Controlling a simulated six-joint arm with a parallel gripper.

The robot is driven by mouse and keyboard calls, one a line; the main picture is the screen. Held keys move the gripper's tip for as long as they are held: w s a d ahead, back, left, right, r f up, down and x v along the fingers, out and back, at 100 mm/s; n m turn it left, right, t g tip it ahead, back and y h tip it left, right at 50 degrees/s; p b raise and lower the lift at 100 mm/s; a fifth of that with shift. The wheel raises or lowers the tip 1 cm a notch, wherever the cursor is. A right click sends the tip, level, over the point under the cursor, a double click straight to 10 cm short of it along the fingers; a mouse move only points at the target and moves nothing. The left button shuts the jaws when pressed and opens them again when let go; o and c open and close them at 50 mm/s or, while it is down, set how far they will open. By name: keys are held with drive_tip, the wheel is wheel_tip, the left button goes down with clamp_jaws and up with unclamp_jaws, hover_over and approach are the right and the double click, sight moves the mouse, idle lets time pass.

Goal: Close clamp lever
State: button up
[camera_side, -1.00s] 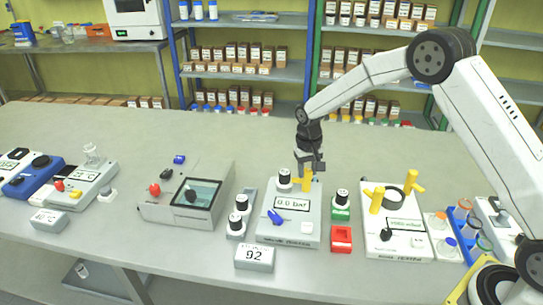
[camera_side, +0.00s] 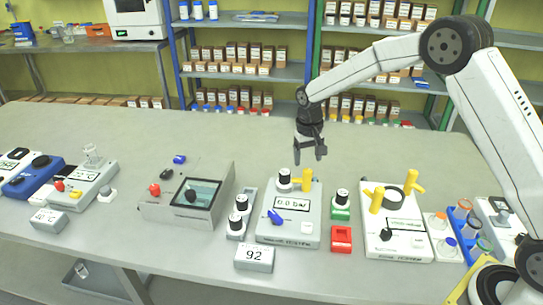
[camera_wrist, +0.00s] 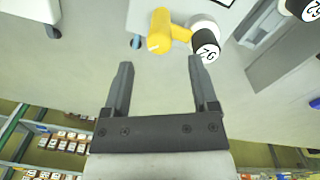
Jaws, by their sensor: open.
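A grey-white device (camera_side: 290,228) with a "0.0 bar" display stands near the middle of the bench. A yellow lever (camera_side: 306,180) sits at its back, with an arm reaching toward a black-capped vial (camera_side: 284,180) on the device. In the wrist view the yellow lever (camera_wrist: 160,32) meets or nearly meets the vial's black cap (camera_wrist: 206,43); I cannot tell whether they touch. My gripper (camera_side: 309,157) is open and empty, pointing down above and behind the yellow lever. Its two fingers (camera_wrist: 161,62) show apart from the lever.
To the right stand a green vial holder (camera_side: 341,212), a red block (camera_side: 341,240) and another device (camera_side: 396,240) with yellow levers. To the left are vials in a grey rack (camera_side: 237,228) and a box with a dark window (camera_side: 160,208). The bench behind is clear.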

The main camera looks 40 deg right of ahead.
sight(307, 171)
drive_tip(key=shift+r, duration=1.65)
drive_tip(key=shift+s+a+r, duration=0.1)
drive_tip(key=shift+s, duration=0.35)
drive_tip(key=s+a+n+t, duration=0.1)
drive_tip(key=s+n, duration=0.1)
drive_tip(key=s, duration=0.9)
drive_tip(key=s+f+n+t, duration=0.1)
drive_tip(key=s, duration=1.1)
drive_tip(key=shift+s+a+n+t, duration=0.15)
drive_tip(key=shift+a+n+t, duration=0.2)
drive_tip(key=shift+n+t, duration=0.05)
